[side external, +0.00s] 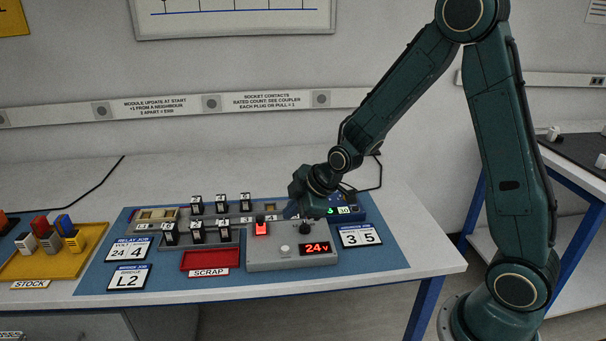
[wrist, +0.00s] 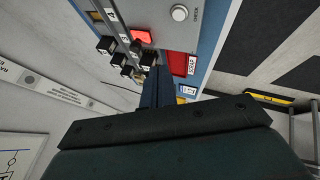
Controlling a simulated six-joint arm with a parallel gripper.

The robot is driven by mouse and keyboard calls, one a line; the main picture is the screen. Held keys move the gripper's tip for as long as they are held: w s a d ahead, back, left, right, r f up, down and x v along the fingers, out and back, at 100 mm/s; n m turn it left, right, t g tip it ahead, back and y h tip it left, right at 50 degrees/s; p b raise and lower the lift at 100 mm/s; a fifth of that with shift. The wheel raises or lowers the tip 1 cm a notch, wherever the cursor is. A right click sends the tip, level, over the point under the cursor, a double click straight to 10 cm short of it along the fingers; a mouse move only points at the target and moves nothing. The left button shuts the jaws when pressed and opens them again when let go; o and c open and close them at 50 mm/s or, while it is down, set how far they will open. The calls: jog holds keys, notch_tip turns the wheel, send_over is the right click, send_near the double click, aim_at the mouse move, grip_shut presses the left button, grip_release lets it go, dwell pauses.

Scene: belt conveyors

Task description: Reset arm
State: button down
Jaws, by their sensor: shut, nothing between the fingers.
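My gripper (side external: 291,210) is at the right end of the row of black modules (side external: 221,203), above the back of the grey control box (side external: 290,253). In the wrist view its dark fingers (wrist: 156,76) are together with nothing between them. In the side view my wrist partly hides the blue unit (side external: 345,210) with a green readout.
A red scrap tray (side external: 209,261) lies left of the control box. A yellow stock tray (side external: 50,263) with several coloured blocks is at the far left. Job cards (side external: 129,277) lie on the blue mat. The bench front edge is clear.

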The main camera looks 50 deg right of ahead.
jog(key=s+a+r+m, duration=0.1)
jog(key=s+r+m, duration=0.4)
jog(key=s+r, duration=0.65)
jog(key=s+r+m+g, duration=0.1)
jog(key=s+r+m, duration=0.2)
jog(key=s, duration=0.4)
jog(key=s+r+m+h, duration=0.1)
jog(key=s+r+m, duration=0.1)
jog(key=s, duration=0.6)
jog(key=shift+s+a+r+m+g, duration=0.2)
jog(key=shift+s+r+m+g, duration=0.1)
jog(key=shift+r+m+g, duration=0.15)
